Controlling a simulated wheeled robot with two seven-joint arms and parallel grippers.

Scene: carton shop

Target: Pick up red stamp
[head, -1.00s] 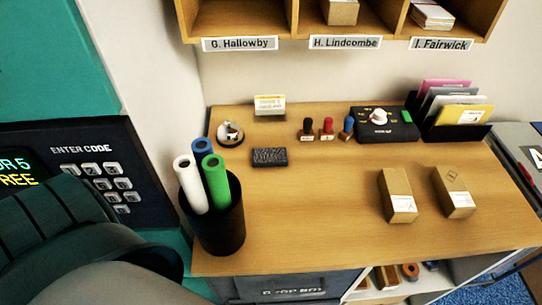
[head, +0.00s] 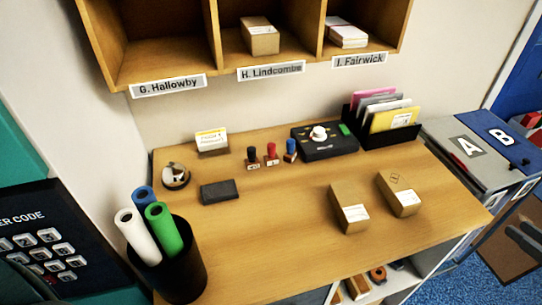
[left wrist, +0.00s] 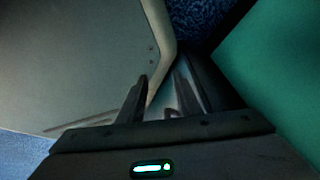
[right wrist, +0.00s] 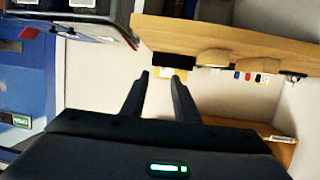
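The red stamp (head: 271,154) stands upright on the wooden table (head: 260,240), between a black stamp (head: 252,158) and a blue stamp (head: 291,150). It also shows, small and upside down, in the right wrist view (right wrist: 247,76). My right gripper (right wrist: 161,78) is open and empty in its wrist view, well away from the stamps. My left gripper (left wrist: 160,90) is open with nothing between its fingers, beside a pale panel and a teal surface, with no stamp in its view. I cannot make out either gripper clearly in the head view.
A dark pad (head: 220,191) lies in front of the stamps. A black box with a white knob (head: 325,142) and an envelope holder (head: 385,130) stand to their right. Two cartons (head: 349,208) sit nearer. A black bin of rolls (head: 175,265) stands front left. The middle front is clear.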

